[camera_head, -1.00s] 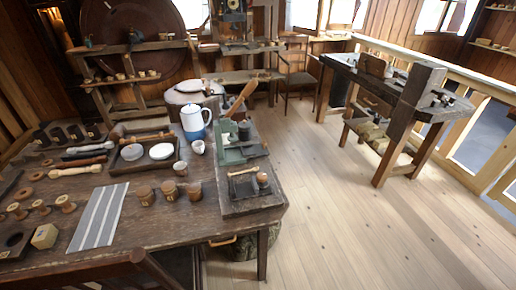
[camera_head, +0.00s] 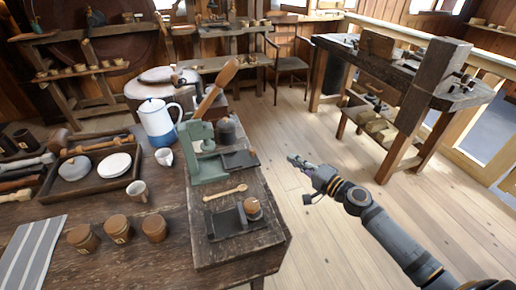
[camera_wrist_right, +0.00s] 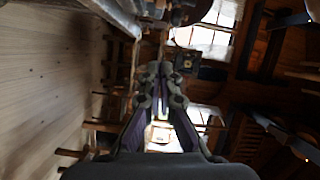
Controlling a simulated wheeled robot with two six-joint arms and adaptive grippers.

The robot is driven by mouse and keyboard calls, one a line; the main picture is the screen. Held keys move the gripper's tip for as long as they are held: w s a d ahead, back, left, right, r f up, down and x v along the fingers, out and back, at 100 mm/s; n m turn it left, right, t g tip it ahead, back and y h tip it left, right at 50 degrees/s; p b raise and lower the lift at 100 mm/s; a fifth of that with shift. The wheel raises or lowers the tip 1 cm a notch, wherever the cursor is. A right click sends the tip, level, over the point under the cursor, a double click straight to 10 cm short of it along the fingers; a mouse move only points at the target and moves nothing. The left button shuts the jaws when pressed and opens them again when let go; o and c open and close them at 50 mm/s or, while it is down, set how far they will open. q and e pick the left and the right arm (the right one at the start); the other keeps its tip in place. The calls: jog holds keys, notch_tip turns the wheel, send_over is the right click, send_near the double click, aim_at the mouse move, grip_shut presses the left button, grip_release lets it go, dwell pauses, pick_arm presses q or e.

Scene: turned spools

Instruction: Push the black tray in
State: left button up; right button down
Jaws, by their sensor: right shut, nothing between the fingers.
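A flat black tray (camera_head: 240,160) sticks out to the right from the base of a green press (camera_head: 206,155) on the raised wooden stand at the table's right end. My right gripper (camera_head: 291,159) is to the right of the tray, apart from it, over the open floor in the picture. It is shut and empty. In the right wrist view its fingers (camera_wrist_right: 160,72) point at the blurred far side of the room, and the tray does not show there. My left gripper is not in view.
On the same stand (camera_head: 205,245) lie a wooden spoon (camera_head: 225,193) and a dark holder with a wooden knob (camera_head: 230,223). A white and blue jug (camera_head: 158,124) stands left of the press. The floor right of the table is clear up to a workbench (camera_head: 395,90).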

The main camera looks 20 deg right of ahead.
aim_at(241, 163)
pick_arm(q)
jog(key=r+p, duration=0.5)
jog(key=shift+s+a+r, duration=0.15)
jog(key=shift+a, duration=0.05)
pick_arm(e)
jog(key=w+a+f, duration=0.1)
jog(key=w+a, duration=0.7)
jog(key=shift+w, duration=0.1)
jog(key=a, duration=0.8)
jog(key=shift+s+a, duration=0.2)
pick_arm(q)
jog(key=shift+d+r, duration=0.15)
